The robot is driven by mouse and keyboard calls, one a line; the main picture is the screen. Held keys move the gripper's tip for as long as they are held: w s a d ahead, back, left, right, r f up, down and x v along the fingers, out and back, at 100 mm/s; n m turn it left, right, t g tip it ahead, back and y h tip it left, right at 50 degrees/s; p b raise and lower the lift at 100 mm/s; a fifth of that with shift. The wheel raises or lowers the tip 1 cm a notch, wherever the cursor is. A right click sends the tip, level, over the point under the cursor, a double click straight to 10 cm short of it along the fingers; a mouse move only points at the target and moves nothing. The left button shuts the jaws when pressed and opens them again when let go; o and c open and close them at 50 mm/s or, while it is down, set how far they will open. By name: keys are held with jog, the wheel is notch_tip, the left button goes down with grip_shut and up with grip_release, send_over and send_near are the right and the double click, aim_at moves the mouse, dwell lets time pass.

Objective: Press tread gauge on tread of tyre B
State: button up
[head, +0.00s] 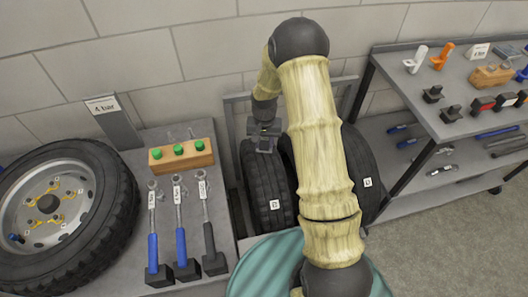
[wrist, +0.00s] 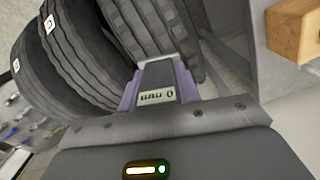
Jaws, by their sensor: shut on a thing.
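My gripper (head: 263,141) is shut on the tread gauge, whose dark body (wrist: 157,77) shows between purple fingers in the wrist view. Its display faces the camera and appears to read 0 mm, upside down. The gauge's pale far end is close to the tread of the nearest upright tyre (wrist: 150,22); I cannot tell whether they touch. In the head view, my gripper is over the top of the left upright tyre (head: 262,178). Another upright tyre (head: 366,168) stands right of my arm. Tyre labels are too small to read, so I cannot tell which is tyre B.
My arm hides the space between the tyres. A workbench (head: 140,277) on the left holds a lying wheel (head: 112,210), several tools and a wooden block with green knobs (head: 180,155). A grey shelf cart (head: 400,90) stands right. A teal round top (head: 262,268) is in front.

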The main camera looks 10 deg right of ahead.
jog(key=shift+w+f, duration=0.15)
jog(key=shift+f, duration=0.25)
jog(key=shift+r, duration=0.15)
jog(key=shift+f+b, duration=2.25)
jog(key=shift+f, duration=0.7)
jog(key=shift+f, duration=0.7)
jog(key=shift+r, duration=0.1)
jog(key=shift+r+p, duration=2)
jog(key=shift+r, duration=1)
